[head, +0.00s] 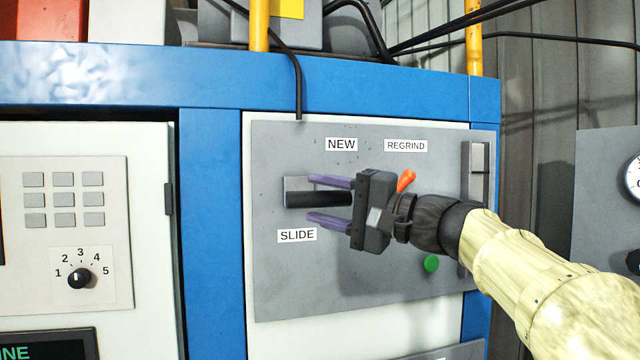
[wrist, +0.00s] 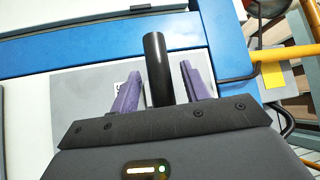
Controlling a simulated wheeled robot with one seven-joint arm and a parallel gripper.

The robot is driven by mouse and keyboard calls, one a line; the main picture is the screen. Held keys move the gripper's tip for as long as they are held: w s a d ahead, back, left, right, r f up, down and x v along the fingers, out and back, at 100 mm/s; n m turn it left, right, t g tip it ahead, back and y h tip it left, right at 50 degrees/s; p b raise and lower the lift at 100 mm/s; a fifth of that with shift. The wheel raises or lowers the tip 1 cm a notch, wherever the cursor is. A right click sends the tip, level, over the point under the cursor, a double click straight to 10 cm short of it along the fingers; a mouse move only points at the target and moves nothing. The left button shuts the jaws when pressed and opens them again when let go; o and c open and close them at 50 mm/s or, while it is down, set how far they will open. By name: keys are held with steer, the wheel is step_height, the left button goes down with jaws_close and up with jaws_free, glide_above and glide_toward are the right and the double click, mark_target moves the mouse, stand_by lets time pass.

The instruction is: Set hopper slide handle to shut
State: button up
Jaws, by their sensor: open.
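The slide handle is a black cylindrical bar (head: 318,199) on a light metal plate (head: 298,184), above the SLIDE label (head: 297,235) on the grey panel. My gripper (head: 328,202) is open, with one purple finger above the bar and one below it in the head view. In the wrist view the black bar (wrist: 157,70) stands between the two purple fingers (wrist: 163,85), with a visible gap on the right side.
An orange lever (head: 405,181) sits just right of my gripper, under the REGRIND label (head: 406,146). A green button (head: 431,264) is below my wrist. A grey door handle (head: 479,160) is on the panel's right. A knob (head: 79,278) is far left.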

steer(key=shift+w+a, duration=0.2)
steer(key=shift+a, duration=0.25)
jaws_close()
